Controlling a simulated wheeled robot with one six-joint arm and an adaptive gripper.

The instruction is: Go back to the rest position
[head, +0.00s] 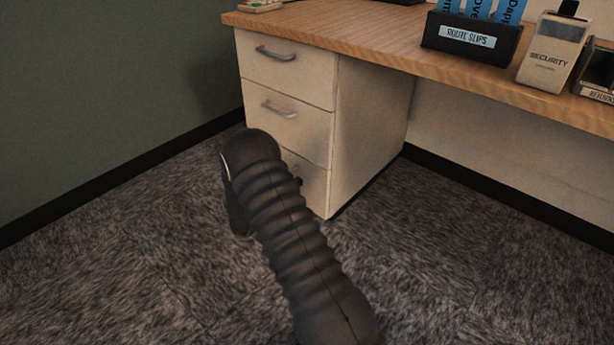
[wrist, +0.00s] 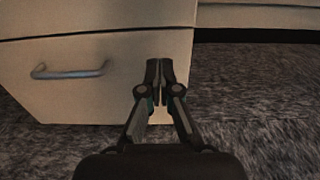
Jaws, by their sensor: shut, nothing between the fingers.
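My gripper (wrist: 158,72) shows in the wrist view with its two fingers together and nothing between them. Its fingertips are in front of the right part of a cream drawer front (wrist: 70,95), to the right of that drawer's grey handle (wrist: 70,71). I cannot tell whether the tips touch the drawer. In the head view my dark ribbed arm reaches up from the bottom toward the drawer unit (head: 375,125) and hides part of the lowest drawer.
The drawers look closed under a wooden desk top (head: 400,60). On it stand a route slips holder (head: 468,42) with blue slips, a security radio (head: 553,55) and a dark tray (head: 597,85) at the right edge. A green wall (head: 100,90) is left. Carpet (head: 470,260) is clear at right.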

